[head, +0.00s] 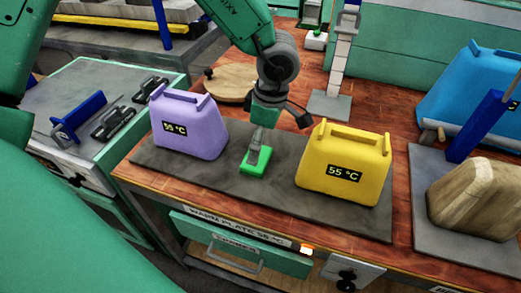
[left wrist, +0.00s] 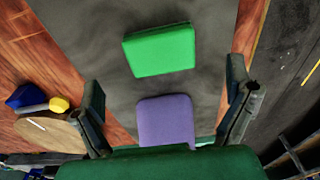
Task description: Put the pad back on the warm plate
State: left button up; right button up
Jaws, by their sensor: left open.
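A small green pad (head: 257,162) lies flat on the dark warm plate (head: 225,177), between the purple canister (head: 189,125) and the yellow canister (head: 344,165), both marked 55 °C. My left gripper (head: 258,150) points down right above the pad. The left wrist view shows its two fingers (left wrist: 168,108) spread wide with nothing gripped. There the pad (left wrist: 158,50) lies beyond the fingertips on the plate (left wrist: 212,85). A purple surface (left wrist: 165,120) between the fingers seems to be the purple canister's side. Whether a finger touches the pad cannot be told. My right gripper is out of view.
A round wooden board (head: 228,84) lies behind the plate. A post on a grey base (head: 330,106) stands at the back. A blue canister (head: 465,85) and a wood-textured block (head: 477,198) stand right. The two nearby canisters leave limited side room.

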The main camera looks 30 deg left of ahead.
aim_at(264, 158)
pick_arm(q)
jog(key=shift+w+d+r+p, duration=0.1)
jog(key=shift+d+r+p, duration=0.1)
jog(key=shift+r, duration=1.15)
jog(key=shift+d+r+p, duration=0.1)
jog(key=shift+r+p, duration=0.05)
jog(key=shift+r, duration=1.15)
